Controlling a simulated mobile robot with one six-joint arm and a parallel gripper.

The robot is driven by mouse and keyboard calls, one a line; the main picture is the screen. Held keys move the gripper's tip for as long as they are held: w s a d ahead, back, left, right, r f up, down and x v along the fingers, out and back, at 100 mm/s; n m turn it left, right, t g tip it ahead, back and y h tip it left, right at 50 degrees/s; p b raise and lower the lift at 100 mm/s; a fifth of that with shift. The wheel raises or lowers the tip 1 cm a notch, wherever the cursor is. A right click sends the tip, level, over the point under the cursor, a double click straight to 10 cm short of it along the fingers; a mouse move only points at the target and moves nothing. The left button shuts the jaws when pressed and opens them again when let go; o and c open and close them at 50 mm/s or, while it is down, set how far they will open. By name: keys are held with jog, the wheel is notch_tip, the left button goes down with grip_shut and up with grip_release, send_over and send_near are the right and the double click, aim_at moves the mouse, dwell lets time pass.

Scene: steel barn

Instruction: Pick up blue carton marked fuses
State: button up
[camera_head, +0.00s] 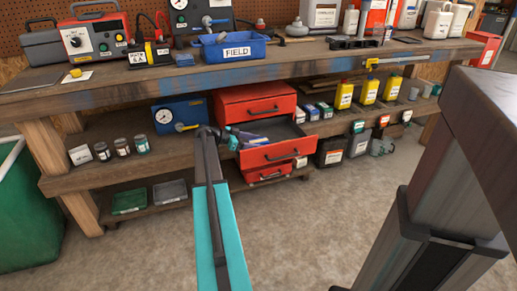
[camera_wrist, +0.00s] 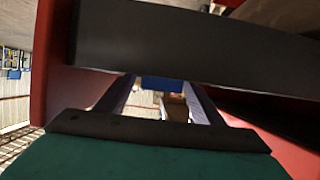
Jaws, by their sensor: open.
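No carton with a readable "fuses" mark shows. A small blue item (camera_head: 250,138) lies in the open drawer (camera_head: 284,152) of the red tool chest; its label cannot be read. Small white-and-blue cartons (camera_head: 312,112) stand on the shelf right of the chest, also unreadable. My gripper (camera_head: 232,140) is at the drawer's left side, small and partly hidden by my arm. In the wrist view my gripper (camera_wrist: 160,88) is open, with a blue patch (camera_wrist: 162,83) and a brown object (camera_wrist: 175,107) seen between the fingers. I cannot tell whether it touches anything.
A dark panel (camera_wrist: 190,42) crosses close in front of my wrist, with red walls (camera_wrist: 57,70) beside it. A blue pressure-gauge case (camera_head: 180,115) stands left of the chest. Yellow bottles (camera_head: 344,95) stand to the right. The workbench top (camera_head: 280,63) overhangs the shelf; the floor in front is clear.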

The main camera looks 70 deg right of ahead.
aim_at(256, 141)
dwell(0.4)
jog(key=c, duration=1.2)
jog(key=shift+o, duration=0.2)
jog(key=shift+r+p, duration=1.25)
jog(key=shift+r, duration=3.75)
